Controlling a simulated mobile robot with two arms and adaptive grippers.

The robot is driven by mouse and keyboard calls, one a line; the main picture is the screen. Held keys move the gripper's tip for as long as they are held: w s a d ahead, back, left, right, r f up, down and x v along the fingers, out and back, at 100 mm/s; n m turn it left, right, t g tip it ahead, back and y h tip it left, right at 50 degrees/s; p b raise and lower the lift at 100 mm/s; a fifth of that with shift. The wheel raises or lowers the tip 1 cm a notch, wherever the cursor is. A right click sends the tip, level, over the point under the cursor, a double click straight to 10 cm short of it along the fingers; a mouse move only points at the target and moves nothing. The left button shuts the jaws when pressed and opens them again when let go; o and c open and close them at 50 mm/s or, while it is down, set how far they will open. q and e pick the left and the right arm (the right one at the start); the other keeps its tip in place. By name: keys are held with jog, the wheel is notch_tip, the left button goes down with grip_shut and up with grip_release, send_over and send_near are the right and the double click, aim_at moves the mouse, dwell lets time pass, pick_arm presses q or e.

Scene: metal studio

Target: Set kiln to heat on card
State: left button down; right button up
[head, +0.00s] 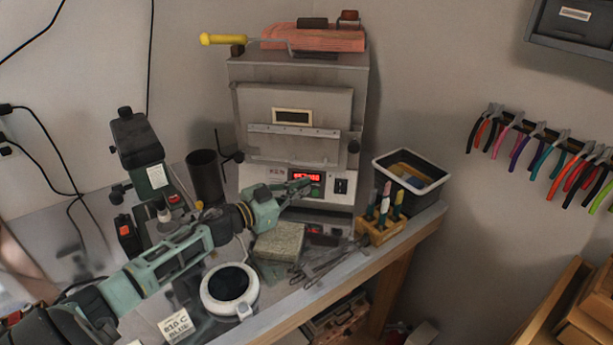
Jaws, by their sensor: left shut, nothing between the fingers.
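The kiln (292,101) is a grey metal box at the back of the bench, its front door shut. Its control panel has a lit red display (306,177) with digits too small to read surely, and a dark switch (341,186) to the right. A white card (174,325) at the bench's front reads about "815 C" with a blurred word below. My left gripper (303,186) is shut and empty, its fingertips at the panel just below the display. I cannot tell whether they touch it. My right gripper is not in view.
A white-rimmed round device (230,288) and a stone-like block (279,241) lie near my left arm. A wooden tool holder (380,230) and black bin (411,174) stand right of the kiln. A dark cup (205,177) stands left. Pliers (540,150) hang on the wall.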

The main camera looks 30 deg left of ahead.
pick_arm(q)
jog(key=s+d+r+p, duration=0.2)
jog(key=s+p, duration=0.3)
jog(key=shift+r+p, duration=0.25)
jog(key=shift+p, duration=0.1)
dwell(0.5)
